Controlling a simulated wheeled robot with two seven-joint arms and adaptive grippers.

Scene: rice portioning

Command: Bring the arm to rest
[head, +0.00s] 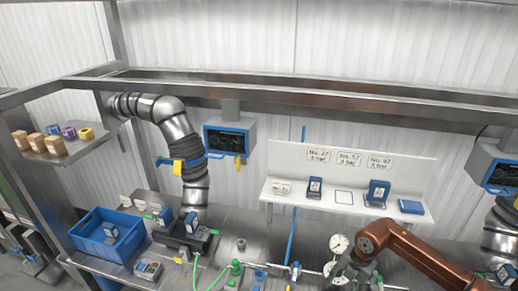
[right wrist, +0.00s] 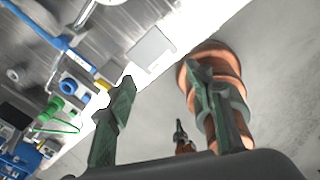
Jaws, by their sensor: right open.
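My right arm, copper-coloured, reaches in from the lower right in the head view. Its gripper (head: 342,272) is low over the front of the metal bench (head: 215,265), near a round white gauge (head: 338,243). In the right wrist view my right gripper (right wrist: 165,110) has its two green-grey fingers wide apart, with nothing between them. My left arm does not show in the head view. A small dark part on a copper limb in the right wrist view may be my left gripper (right wrist: 180,132), but it is too small to tell its jaws.
A blue crate (head: 108,236) stands at left beside a ribbed duct (head: 185,140). A white shelf (head: 350,203) holds blue devices (head: 377,192). A side shelf (head: 65,148) holds small boxes. Fittings and hoses crowd the bench front. Bare floor (right wrist: 275,80) lies beyond its edge.

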